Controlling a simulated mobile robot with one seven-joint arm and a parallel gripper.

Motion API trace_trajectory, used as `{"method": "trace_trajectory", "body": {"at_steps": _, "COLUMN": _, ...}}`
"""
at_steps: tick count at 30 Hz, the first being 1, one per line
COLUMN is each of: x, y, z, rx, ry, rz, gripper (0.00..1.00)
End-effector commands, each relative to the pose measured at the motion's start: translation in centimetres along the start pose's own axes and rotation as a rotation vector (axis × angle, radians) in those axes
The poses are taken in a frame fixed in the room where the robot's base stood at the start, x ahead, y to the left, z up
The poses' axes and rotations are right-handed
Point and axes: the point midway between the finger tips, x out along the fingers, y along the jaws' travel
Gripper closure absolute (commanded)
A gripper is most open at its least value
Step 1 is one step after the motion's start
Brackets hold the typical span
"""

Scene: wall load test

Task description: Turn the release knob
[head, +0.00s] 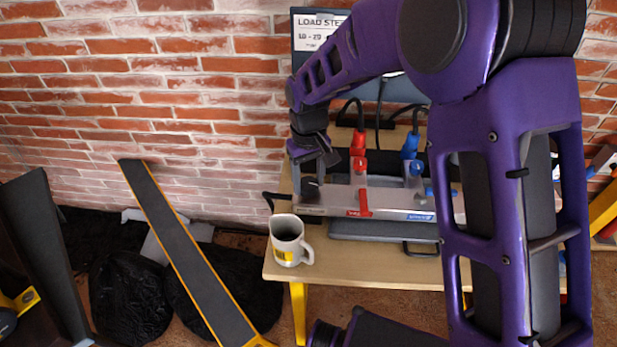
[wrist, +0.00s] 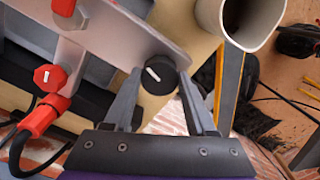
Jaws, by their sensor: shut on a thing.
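A round black knob (wrist: 157,75) with a white pointer mark sits at the end of a silver metal panel (wrist: 115,38) in the wrist view; I take it to be the release knob. My gripper (wrist: 160,84) has one finger on each side of the knob and is shut on it. In the head view my gripper (head: 319,162) is at the left end of the panel (head: 322,201), above the wooden table. The knob is hard to make out there behind the gripper.
A red valve handle (head: 360,190) and blue fittings (head: 415,168) sit along the panel to the right. A white mug (head: 286,240) stands near the table's (head: 345,262) left front corner, close to the panel. A brick wall (head: 150,90) is behind.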

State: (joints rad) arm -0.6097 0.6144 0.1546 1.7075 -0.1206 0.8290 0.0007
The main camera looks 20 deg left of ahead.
Motion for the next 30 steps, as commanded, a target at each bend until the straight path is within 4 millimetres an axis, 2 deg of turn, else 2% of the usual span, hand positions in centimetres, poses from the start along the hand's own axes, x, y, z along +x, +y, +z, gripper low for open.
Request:
{"method": "trace_trajectory", "body": {"at_steps": 13, "x": -0.05, "y": 0.03, "z": -0.02, "rx": -0.247, "ry": 0.001, "rz": 0.0, "gripper": 0.99}}
{"method": "trace_trajectory", "body": {"at_steps": 30, "x": -0.02, "y": 0.0, "z": -0.03, "rx": -0.293, "ry": 0.001, "rz": 0.001, "gripper": 0.99}}
